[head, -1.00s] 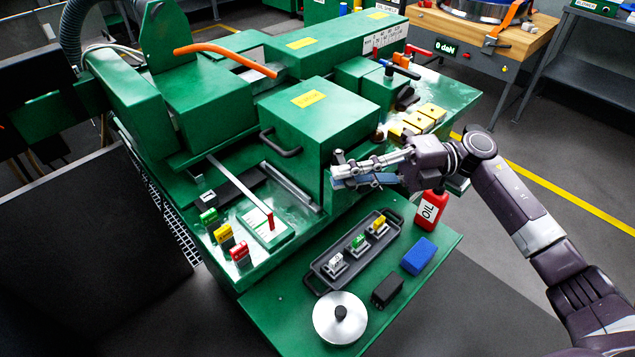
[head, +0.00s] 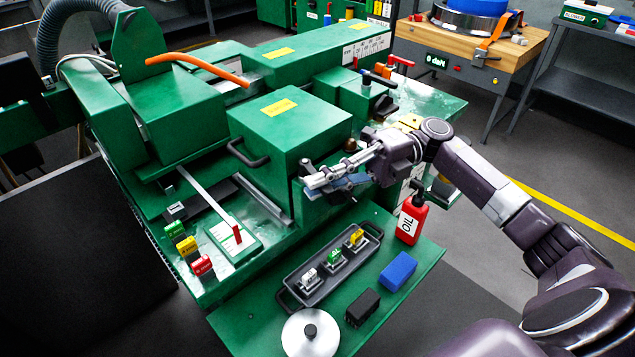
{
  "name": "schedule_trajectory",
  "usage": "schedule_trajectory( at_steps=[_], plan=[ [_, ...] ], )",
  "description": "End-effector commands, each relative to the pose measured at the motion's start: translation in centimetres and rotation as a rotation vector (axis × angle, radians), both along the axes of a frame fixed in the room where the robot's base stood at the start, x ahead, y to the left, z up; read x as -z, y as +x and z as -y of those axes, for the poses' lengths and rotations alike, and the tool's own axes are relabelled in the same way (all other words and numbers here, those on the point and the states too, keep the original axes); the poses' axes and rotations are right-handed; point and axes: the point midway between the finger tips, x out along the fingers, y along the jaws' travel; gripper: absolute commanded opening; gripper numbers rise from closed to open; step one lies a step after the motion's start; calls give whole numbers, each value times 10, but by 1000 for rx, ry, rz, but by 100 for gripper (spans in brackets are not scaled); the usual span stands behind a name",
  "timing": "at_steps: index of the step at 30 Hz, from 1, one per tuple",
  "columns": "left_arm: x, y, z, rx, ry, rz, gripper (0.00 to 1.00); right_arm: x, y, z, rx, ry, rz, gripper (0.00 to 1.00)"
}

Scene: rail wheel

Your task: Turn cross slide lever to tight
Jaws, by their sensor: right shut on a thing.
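My right gripper (head: 318,184) is at the front right side of the green box (head: 285,135) on the machine. Its grey fingers are shut around a blue bar-like handle (head: 350,187), with a dark piece beside the fingertips. The fingers hide much of this handle, so I cannot read its mark or tell its exact angle. My left gripper is not in view.
The green front shelf holds a black tray (head: 322,282) with small tagged pieces, a silver lidded disc (head: 310,335), a black block (head: 362,307), a blue block (head: 398,271) and a red oil bottle (head: 411,217). A red-tipped pointer (head: 237,234) and coloured tags are at left.

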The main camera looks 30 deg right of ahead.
Motion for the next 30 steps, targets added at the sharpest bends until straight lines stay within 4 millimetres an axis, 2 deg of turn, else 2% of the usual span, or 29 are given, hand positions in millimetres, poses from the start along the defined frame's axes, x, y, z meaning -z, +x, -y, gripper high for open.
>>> schedule_trajectory(
  at_steps=[5, 6, 10, 20, 23, 30],
  plan=[
    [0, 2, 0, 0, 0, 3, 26, 1, 0, 0, 0, -2, -2, 0],
    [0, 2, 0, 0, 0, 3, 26, 1, 0, 0, 0, -2, -2, 11],
    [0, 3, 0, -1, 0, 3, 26, 1, 0, 0, 0, -1, -1, 25],
    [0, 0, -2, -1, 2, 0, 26, 0, 0, 2, 1, 0, -1, 26],
    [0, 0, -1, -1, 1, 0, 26, 0, 1, 11, 3, -1, -1, 26],
    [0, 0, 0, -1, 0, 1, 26, 0, 4, 58, 6, -1, -1, 26]
  ],
)
